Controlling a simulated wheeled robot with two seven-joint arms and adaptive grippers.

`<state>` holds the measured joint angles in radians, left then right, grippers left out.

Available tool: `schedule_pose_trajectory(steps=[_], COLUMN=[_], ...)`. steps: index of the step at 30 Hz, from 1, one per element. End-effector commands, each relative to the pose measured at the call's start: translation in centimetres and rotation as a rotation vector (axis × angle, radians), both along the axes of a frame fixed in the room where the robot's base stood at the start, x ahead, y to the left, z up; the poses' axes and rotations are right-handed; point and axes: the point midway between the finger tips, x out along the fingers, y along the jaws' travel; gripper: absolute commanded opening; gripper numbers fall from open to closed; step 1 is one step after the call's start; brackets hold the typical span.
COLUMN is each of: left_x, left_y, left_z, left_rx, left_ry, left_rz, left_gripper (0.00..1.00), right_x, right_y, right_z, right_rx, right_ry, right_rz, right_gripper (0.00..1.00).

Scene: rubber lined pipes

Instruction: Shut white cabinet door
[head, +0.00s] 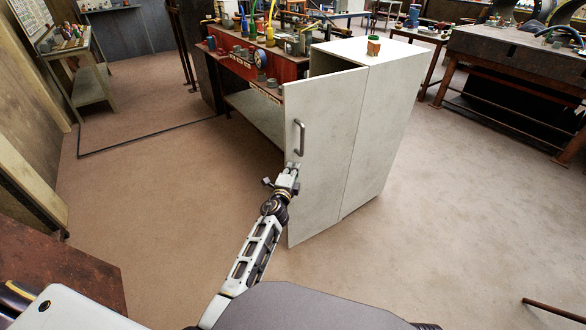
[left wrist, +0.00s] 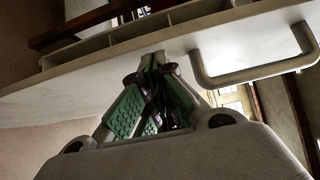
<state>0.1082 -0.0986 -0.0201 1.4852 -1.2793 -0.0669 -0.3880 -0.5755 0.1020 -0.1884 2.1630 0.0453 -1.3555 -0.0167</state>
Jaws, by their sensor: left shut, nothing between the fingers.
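The white cabinet (head: 385,120) stands in the middle of the head view. Its white door (head: 325,165) stands open, swung out to the left, with a dark gap showing behind its top edge. A grey bar handle (head: 299,138) is near the door's free edge; it also shows in the left wrist view (left wrist: 255,72). My left gripper (head: 293,167) is shut and empty, just below the handle by the door's free edge. In the left wrist view its fingertips (left wrist: 155,60) are close to the door's face (left wrist: 100,70); I cannot tell if they touch. My right gripper is out of view.
A small pot (head: 373,45) stands on the cabinet top. A red workbench (head: 235,65) with tools and bottles is behind the door. A dark-topped table (head: 510,50) is at the right.

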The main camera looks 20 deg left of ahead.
Motion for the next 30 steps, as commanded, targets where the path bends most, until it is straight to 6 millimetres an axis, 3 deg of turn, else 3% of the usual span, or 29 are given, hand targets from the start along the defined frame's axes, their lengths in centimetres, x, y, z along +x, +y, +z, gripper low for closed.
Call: schedule_pose_trajectory(steps=[14, 30], left_x=[0.5, 2.0], left_y=[0.9, 3.5], left_z=[0.1, 0.1], left_rx=[0.002, 0.004], left_ry=[-0.001, -0.001], left_rz=[-0.025, -0.098], left_gripper=[0.00, 0.00], right_x=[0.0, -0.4], right_y=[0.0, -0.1], right_z=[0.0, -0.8], right_rx=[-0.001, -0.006], right_ry=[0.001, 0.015], right_rz=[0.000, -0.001], right_gripper=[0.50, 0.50])
